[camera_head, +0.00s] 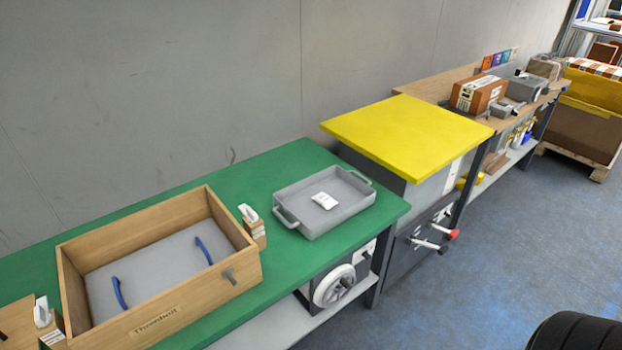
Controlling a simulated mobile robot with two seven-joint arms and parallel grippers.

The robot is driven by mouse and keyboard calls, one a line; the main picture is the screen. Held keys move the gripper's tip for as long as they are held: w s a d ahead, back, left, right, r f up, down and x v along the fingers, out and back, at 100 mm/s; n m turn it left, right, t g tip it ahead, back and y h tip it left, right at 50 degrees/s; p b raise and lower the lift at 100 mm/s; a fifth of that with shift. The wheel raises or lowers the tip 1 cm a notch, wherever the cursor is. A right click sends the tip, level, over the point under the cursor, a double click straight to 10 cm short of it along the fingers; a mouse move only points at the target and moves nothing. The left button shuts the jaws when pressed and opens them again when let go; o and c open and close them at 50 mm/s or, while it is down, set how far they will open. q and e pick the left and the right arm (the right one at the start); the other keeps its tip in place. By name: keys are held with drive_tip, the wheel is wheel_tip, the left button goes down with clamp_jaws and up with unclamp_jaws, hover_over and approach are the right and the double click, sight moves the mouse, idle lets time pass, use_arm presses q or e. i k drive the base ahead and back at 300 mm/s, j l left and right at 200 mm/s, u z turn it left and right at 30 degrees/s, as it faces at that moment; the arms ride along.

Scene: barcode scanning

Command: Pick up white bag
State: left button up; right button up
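A small white bag (325,200) with faint dark print lies flat in a shallow grey tray (362,203). The tray has a handle at each end and sits on the green tabletop, near its right end. The bag lies near the middle of the tray floor, clear of the walls. Neither of my grippers shows in this view.
A wooden box (160,248) with a grey floor and two blue handles stands left of the tray. A small white device on a wooden block (256,232) stands between them. A raised yellow top (410,135) borders the green table (285,165) on the right.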

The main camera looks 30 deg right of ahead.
sight(327, 201)
drive_tip(key=z, duration=1.15)
